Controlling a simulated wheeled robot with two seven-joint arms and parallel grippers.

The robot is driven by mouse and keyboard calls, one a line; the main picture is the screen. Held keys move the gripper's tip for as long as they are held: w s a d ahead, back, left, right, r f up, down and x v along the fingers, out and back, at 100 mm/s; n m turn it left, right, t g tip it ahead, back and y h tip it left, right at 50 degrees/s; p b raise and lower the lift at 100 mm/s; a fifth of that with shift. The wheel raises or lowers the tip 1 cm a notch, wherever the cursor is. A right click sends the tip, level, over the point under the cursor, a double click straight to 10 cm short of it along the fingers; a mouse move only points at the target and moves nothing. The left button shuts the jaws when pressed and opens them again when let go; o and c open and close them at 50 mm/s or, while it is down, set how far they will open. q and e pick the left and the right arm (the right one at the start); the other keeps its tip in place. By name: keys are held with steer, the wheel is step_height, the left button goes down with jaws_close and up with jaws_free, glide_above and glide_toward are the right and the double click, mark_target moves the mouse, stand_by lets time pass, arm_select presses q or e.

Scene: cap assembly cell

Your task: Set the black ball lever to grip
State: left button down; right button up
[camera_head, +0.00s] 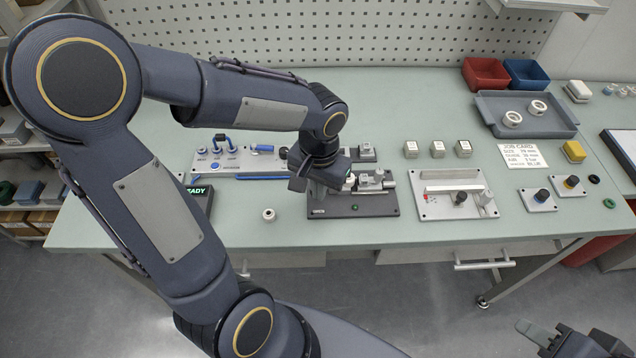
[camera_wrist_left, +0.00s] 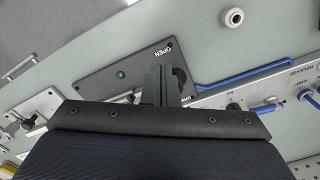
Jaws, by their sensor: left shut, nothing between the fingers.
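My left gripper (camera_head: 299,182) is over the left end of the black fixture plate (camera_head: 345,208). Its fingers are shut and empty. In the left wrist view the shut fingers (camera_wrist_left: 159,78) point at the plate (camera_wrist_left: 105,82), near its OPEN label. A dark rounded part (camera_wrist_left: 180,80), which looks like the black ball of the lever, is close beside the fingers, partly hidden; I cannot tell whether they touch. The gripper hides this spot in the head view, and I read no grip label. My right gripper (camera_head: 537,333) is at the bottom right, only partly in view.
A grey panel with blue levers (camera_head: 230,160) is behind and left of the plate. A white ring (camera_head: 268,214) lies left of the plate. A grey fixture (camera_head: 447,207) stands to the right. The table front between them is clear.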

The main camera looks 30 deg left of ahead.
mark_target(318, 206)
arm_select(q)
steer(key=shift+f+b, duration=1.5)
steer(key=shift+f, duration=0.25)
steer(key=shift+r, duration=0.1)
steer(key=shift+w+a+r+p, duration=0.1)
steer(key=shift+w+a+p, duration=0.1)
steer(key=shift+w+a, duration=0.25)
steer(key=shift+w+a+r+p, duration=0.1)
steer(key=shift+w+a+p, duration=0.1)
steer(key=shift+w, duration=0.35)
steer(key=shift+w+a, duration=0.25)
steer(key=shift+w, duration=0.2)
steer(key=shift+w+a+r, duration=0.1)
steer(key=shift+w+a, duration=0.25)
steer(key=shift+w, duration=0.3)
